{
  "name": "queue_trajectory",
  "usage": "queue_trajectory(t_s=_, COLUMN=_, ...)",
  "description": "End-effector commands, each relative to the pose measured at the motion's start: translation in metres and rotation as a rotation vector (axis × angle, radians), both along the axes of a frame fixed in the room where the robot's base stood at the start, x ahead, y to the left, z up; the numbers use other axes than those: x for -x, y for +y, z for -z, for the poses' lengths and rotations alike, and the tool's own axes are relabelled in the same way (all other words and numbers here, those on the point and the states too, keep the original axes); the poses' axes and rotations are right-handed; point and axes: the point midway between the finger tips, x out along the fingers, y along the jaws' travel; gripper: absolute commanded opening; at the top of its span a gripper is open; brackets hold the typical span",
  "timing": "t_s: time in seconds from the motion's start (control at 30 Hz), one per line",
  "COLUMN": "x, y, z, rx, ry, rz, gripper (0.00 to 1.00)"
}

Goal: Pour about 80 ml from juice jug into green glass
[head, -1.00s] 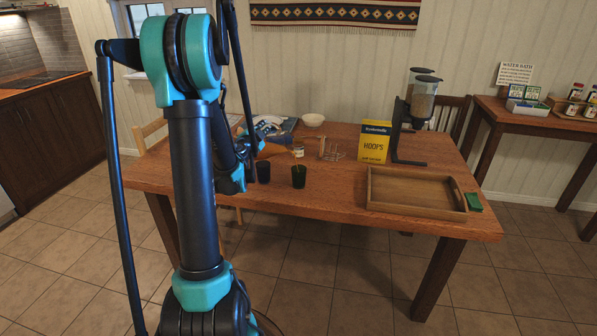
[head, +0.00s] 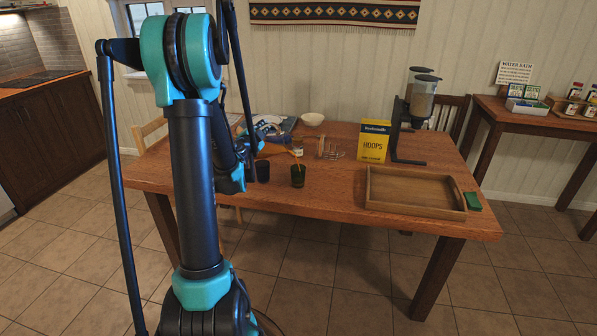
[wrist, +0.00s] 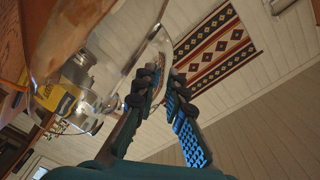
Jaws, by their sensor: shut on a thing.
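The juice jug (head: 272,150) is clear with orange juice in it. It is held tilted above the table, its mouth end toward the right, partly hidden behind my arm. A thin orange streak runs from its mouth down to the green glass (head: 298,178), which stands upright on the table. In the wrist view the jug (wrist: 60,30) fills the upper left, with orange liquid along its side. My gripper (wrist: 160,85) is shut on the jug's clear handle. The level inside the green glass is too small to tell.
A second dark glass (head: 262,173) stands just left of the green one. The table front is clear.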

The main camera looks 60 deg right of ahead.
Motion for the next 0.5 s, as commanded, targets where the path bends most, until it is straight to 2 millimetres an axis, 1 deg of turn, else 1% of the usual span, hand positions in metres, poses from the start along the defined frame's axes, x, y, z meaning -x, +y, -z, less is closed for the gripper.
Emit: queue_trajectory(t_s=0.5, x=-0.0059, y=0.0025, z=-0.0002, rx=-0.005, ry=-0.013, rz=0.000, gripper=0.00)
